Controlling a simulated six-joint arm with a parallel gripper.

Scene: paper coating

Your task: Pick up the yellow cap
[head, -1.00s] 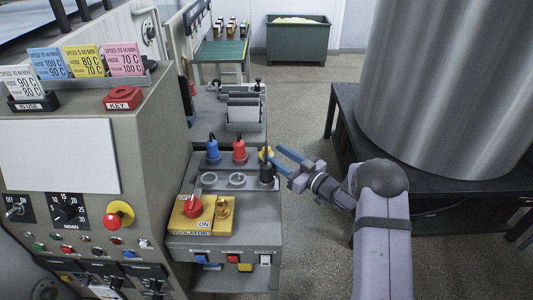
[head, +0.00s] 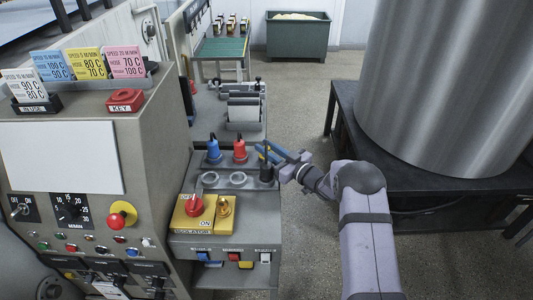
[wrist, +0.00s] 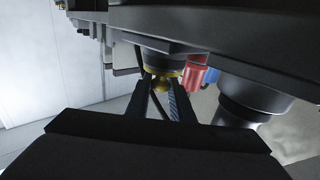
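The yellow cap (wrist: 161,84) shows in the wrist view between the two fingers of my gripper (wrist: 161,92), under a dark round body. The fingers stand apart, one on each side of it. I cannot tell whether either touches it. The blue fingers hide most of the cap there.
A blue plug (head: 214,152) and a red plug (head: 239,150) stand just left of my gripper, with empty round sockets (head: 209,179) in front. A yellow isolator box (head: 192,214) is nearer. A large metal cylinder (head: 445,90) stands at right.

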